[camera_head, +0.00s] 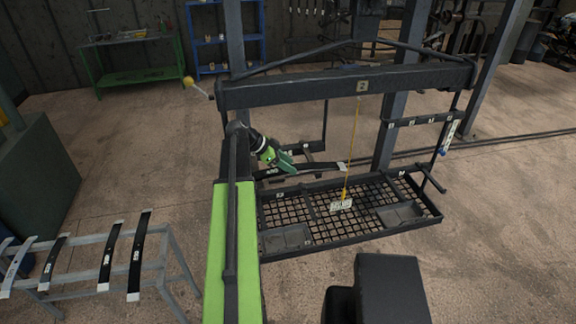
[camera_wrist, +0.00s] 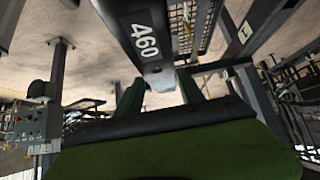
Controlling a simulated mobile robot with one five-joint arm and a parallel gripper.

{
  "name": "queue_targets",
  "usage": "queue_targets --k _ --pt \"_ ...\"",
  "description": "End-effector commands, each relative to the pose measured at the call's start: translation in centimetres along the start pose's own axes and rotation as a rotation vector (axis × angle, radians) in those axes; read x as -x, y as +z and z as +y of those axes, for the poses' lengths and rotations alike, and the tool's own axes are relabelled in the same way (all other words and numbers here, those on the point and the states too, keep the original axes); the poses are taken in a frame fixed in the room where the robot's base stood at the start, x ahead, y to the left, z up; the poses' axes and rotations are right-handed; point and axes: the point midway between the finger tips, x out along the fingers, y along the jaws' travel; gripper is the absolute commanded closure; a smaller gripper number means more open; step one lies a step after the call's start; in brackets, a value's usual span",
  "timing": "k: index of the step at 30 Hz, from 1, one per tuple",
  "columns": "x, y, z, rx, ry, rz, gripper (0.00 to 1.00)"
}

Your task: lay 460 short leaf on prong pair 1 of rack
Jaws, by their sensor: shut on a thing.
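My gripper (camera_head: 286,163), with green fingers, is shut on the 460 short leaf, a dark strip with pale ends. The leaf (camera_head: 318,168) lies roughly level across the gripper, above the far left side of the mesh tray. In the wrist view the leaf (camera_wrist: 143,38) shows its white "460" marking, and its pale end is between the green fingers (camera_wrist: 160,92). The rack (camera_head: 340,88) is a dark frame with a heavy top beam marked 2. A plate that looks marked 1 (camera_wrist: 245,30) shows in the wrist view. I cannot tell which prongs form pair 1.
A mesh tray (camera_head: 352,232) spans the rack's lower part. A yellow cord (camera_head: 353,140) hangs from the beam to a small tag. A grey stand (camera_head: 172,262) at left bears several dark leaves. Dark posts and a labelled side bar (camera_head: 420,120) stand at right.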

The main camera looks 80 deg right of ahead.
Motion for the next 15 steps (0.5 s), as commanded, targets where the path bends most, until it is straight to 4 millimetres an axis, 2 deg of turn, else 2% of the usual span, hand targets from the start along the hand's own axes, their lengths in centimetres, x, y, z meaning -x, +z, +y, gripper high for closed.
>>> queue_targets --k 11,12,15 --pt "-0.12 0.12 -0.01 0.001 -0.001 0.003 1.0" --pt "-0.08 0.15 0.01 0.001 -0.001 0.003 0.51" --pt "-0.05 0.2 0.02 0.002 -0.001 0.003 0.38"
